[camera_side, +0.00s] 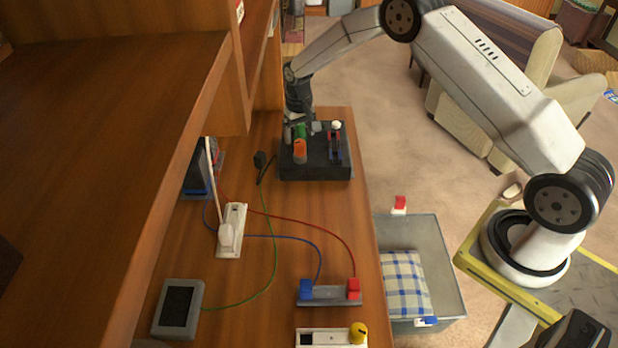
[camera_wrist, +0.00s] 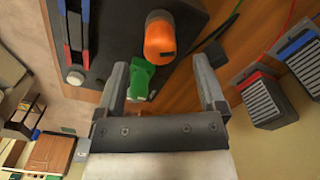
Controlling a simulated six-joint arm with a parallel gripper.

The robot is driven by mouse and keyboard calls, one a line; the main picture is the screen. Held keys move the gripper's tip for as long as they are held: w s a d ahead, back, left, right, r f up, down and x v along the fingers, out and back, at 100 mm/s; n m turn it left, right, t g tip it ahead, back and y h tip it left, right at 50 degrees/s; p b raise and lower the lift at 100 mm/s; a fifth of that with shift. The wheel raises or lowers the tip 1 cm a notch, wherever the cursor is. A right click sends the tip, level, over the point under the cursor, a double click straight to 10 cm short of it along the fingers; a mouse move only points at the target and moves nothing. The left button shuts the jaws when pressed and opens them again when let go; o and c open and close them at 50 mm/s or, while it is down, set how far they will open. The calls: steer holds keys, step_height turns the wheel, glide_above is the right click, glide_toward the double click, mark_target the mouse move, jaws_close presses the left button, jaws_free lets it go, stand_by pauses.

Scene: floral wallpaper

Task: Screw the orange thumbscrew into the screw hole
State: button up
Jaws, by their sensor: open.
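The orange thumbscrew (camera_side: 299,152) stands on the black block (camera_side: 325,171) at the far end of the bench; its orange head (camera_wrist: 160,36) also shows at the top of the wrist view. A green piece (camera_side: 300,130) is beside it, and in the wrist view this green piece (camera_wrist: 143,76) lies between the fingers. My gripper (camera_side: 302,127) is low over the block's back. In the wrist view my gripper (camera_wrist: 159,64) has its fingers wide apart with nothing clamped, the thumbscrew just beyond the tips. I cannot make out the screw hole.
A grey bin (camera_side: 446,270) sits off the right edge.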

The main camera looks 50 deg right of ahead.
mark_target(300, 141)
steer(key=shift+r, duration=1.65)
steer(key=shift+r, duration=0.6)
steer(key=shift+c, duration=0.3)
steer(key=shift+f, duration=0.1)
steer(key=shift+f, duration=4.45)
